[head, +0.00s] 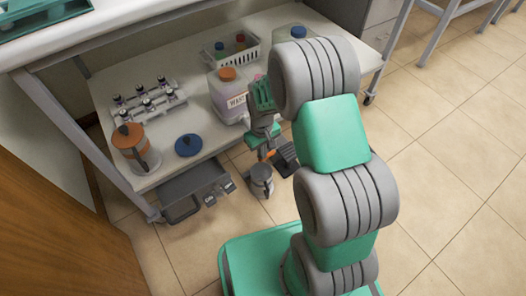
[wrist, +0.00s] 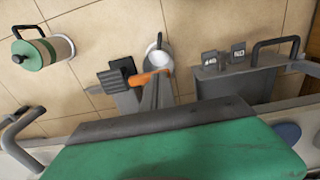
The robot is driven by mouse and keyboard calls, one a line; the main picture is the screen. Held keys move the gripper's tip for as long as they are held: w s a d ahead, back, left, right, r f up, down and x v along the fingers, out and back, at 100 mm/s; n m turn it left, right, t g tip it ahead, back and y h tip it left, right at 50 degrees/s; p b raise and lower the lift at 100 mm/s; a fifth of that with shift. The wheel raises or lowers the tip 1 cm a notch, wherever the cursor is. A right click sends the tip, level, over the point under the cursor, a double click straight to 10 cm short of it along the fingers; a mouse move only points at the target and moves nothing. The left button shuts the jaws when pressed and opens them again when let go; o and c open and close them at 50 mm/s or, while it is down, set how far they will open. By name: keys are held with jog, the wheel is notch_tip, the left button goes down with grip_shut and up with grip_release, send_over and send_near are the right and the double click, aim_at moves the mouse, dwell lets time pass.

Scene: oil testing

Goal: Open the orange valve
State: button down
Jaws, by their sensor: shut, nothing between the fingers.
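The orange valve (wrist: 148,77) is a short orange lever, seen in the wrist view lying roughly level above a metal cup. It also shows as a small orange patch in the head view (head: 268,155). A dark ribbed piece (wrist: 115,78) is beside its left end in the wrist view. My gripper (wrist: 152,95) points toward the valve, with narrow grey parts close to the lever. My gripper is shut and empty. I cannot tell whether it touches the lever. My green wrist housing hides the lower part of the wrist view.
The metal cup (head: 261,183) is below the valve. On the white table (head: 215,130) are a waste jug (head: 229,85), an orange-lidded jar (head: 131,146), a blue lid (head: 188,145) and a vial rack (head: 146,102).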

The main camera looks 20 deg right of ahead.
aim_at(259, 160)
jog(key=shift+s+a+h, duration=0.1)
jog(key=shift+a+h, duration=0.15)
jog(key=shift+h, duration=0.35)
jog(key=shift+s+a+f+t+h+p, duration=0.1)
jog(key=shift+a+f+t+h+p, duration=0.15)
jog(key=shift+h, duration=0.3)
jog(key=shift+s+a+f+t+h+p, duration=0.1)
jog(key=shift+a+t+h+p, duration=0.2)
jog(key=shift+h, duration=0.25)
jog(key=h, duration=0.1)
jog(key=f+t+h, duration=0.1)
jog(key=h, duration=0.1)
jog(key=f+h+b, duration=0.1)
jog(key=h, duration=0.1)
jog(key=shift+s+a+t, duration=0.15)
jog(key=shift+a+t, duration=0.2)
jog(key=shift+d+f+p, duration=0.15)
jog(key=shift+f+p, duration=0.35)
jog(key=shift+f, duration=1.05)
